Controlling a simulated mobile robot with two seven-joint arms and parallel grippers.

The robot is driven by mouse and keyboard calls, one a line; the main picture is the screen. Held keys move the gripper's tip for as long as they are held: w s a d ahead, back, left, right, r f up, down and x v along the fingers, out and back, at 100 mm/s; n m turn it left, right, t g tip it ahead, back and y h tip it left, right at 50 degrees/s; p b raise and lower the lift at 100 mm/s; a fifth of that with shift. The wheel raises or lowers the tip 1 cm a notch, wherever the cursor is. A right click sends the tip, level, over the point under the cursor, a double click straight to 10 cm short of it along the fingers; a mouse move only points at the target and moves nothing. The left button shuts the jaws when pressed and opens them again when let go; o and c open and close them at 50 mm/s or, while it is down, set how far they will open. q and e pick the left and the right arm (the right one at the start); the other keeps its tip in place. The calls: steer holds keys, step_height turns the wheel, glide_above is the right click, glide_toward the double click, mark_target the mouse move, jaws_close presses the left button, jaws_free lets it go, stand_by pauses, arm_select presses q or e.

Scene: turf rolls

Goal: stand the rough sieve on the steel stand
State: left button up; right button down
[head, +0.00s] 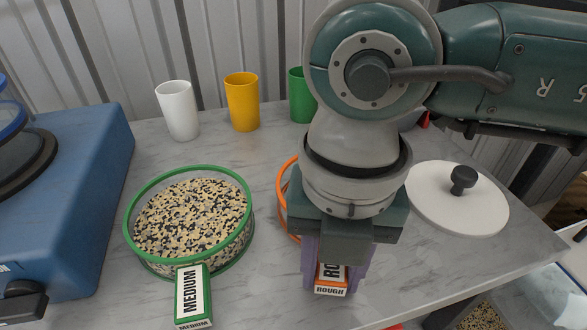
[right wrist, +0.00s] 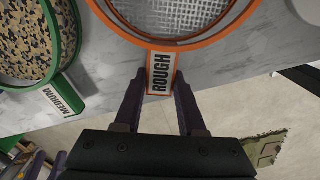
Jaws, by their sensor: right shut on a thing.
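The rough sieve has an orange rim (head: 283,200), mostly hidden behind my right arm in the head view. In the right wrist view its rim (right wrist: 205,41) and bare wire mesh show, with no grains in the visible part. My right gripper (head: 335,278) is shut on its handle, labelled ROUGH (right wrist: 160,73), one purple finger on each side. The sieve is over the grey marble counter; I cannot tell whether it touches it. I cannot make out the steel stand. Purple and dark parts in the right wrist view's lower left corner may be my left gripper (right wrist: 32,165).
A green-rimmed MEDIUM sieve (head: 133,233) full of grains is left of the rough sieve. A blue machine (head: 85,185) stands at far left. White (head: 177,112), yellow (head: 242,103) and green (head: 301,97) cups stand behind. A white lid (head: 435,205) lies right.

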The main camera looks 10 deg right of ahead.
steer(key=shift+f, duration=0.2)
steer(key=c, duration=0.5)
jaws_free()
steer(key=shift+r, duration=0.1)
